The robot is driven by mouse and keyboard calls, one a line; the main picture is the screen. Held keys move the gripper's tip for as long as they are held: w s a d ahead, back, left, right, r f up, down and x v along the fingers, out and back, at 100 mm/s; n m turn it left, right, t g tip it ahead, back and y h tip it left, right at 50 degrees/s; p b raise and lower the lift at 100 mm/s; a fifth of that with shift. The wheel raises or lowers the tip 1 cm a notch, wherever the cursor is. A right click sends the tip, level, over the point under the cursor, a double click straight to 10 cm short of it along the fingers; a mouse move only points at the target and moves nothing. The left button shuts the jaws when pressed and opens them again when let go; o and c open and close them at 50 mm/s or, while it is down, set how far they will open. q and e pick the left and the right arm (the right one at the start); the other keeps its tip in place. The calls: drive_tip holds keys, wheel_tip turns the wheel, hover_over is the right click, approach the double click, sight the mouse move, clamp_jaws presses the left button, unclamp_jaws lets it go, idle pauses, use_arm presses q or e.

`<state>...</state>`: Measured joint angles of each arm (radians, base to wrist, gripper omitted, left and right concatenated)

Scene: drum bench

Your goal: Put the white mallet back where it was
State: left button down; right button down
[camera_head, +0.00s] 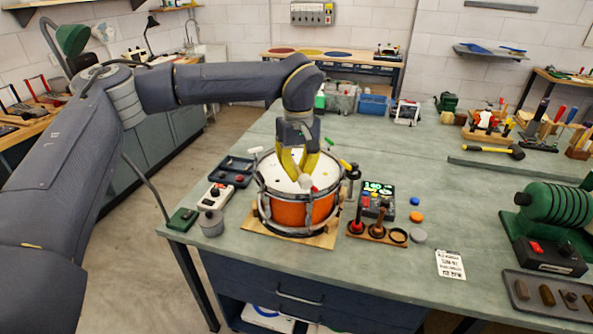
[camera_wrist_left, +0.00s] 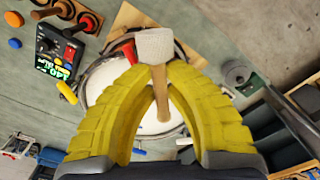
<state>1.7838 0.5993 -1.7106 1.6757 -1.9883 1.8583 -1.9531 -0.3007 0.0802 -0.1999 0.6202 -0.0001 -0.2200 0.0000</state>
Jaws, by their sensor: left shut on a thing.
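My left gripper (camera_head: 303,178) points down over the orange drum (camera_head: 288,212). Its yellow fingers are closed around the wooden handle of the white mallet (camera_wrist_left: 156,46). In the left wrist view the pale head sits beyond the fingertips and the handle runs back between them. In the head view the mallet's pale head (camera_head: 305,182) shows small above the white drumhead. I cannot tell whether it touches the drumhead. A wooden holder (camera_head: 377,234) stands right of the drum, with a red-topped piece, a brown upright piece and a dark ring. My right gripper is not in view.
A black box with a green display (camera_head: 377,190) stands behind the holder. Blue and orange discs (camera_head: 416,216) lie to its right. A pale control box (camera_head: 216,195) and dark tray (camera_head: 231,171) stand left of the drum. The bench's middle right is mostly clear.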

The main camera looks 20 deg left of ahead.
use_arm(q)
drive_tip(key=w+r+n, duration=0.4)
drive_tip(key=r+n, duration=0.1)
drive_tip(key=n, duration=0.2)
wheel_tip(320, 180, up, 6)
drive_tip(key=n, duration=2.1)
hover_over(290, 185)
drive_tip(key=shift+d+r, duration=0.1)
drive_tip(key=shift+r, duration=0.1)
wheel_tip(290, 185, down, 20)
drive_tip(key=shift+r, duration=0.2)
drive_tip(key=shift+f, duration=0.2)
